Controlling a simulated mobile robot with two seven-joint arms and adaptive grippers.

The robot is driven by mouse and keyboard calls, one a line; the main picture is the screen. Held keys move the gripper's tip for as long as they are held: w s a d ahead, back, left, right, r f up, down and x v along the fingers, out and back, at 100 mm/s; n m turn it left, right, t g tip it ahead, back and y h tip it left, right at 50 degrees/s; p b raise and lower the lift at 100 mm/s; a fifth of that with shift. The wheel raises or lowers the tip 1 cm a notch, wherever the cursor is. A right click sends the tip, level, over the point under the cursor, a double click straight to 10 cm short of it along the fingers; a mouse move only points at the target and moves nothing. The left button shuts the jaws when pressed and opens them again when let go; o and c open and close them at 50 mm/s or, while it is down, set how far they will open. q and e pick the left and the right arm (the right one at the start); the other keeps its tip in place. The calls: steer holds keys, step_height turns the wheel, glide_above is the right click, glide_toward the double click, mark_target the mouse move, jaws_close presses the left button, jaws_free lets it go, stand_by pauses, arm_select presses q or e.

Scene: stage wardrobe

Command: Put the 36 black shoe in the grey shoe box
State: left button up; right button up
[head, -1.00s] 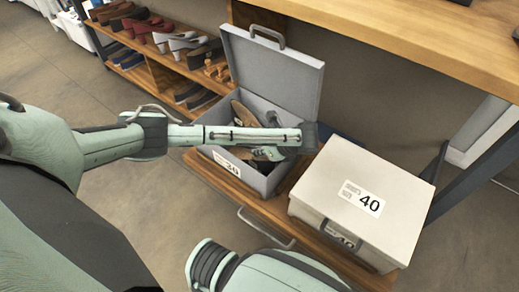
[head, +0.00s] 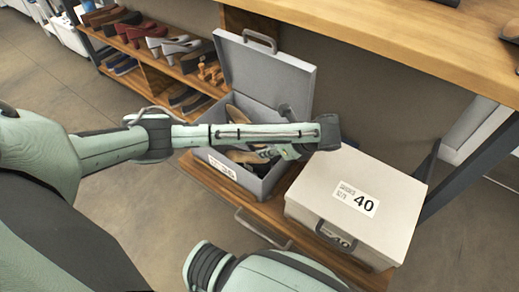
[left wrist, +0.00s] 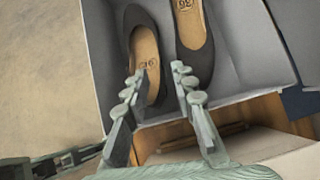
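The open grey shoe box (head: 228,174) stands on the low wooden bench with its lid (head: 265,80) up and a size label on its front. Two black shoes with tan insoles marked 36 lie side by side inside it, the left shoe (left wrist: 157,22) and the right shoe (left wrist: 207,48) in the left wrist view. In the head view my left arm hides part of the box and shoes. My right gripper is out of view.
A closed whitish box marked 40 (head: 325,190) stands right beside the grey box on the bench (head: 262,214). A wooden tabletop (head: 400,45) overhangs behind. A rack with several shoes (head: 150,62) is at the back left. Floor at left is clear.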

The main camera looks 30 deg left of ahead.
arm_select(q)
steer(key=v, duration=0.3)
steer(key=shift+d+r+p, duration=0.15)
steer(key=shift+r+p, duration=0.05)
steer(key=shift+p, duration=0.1)
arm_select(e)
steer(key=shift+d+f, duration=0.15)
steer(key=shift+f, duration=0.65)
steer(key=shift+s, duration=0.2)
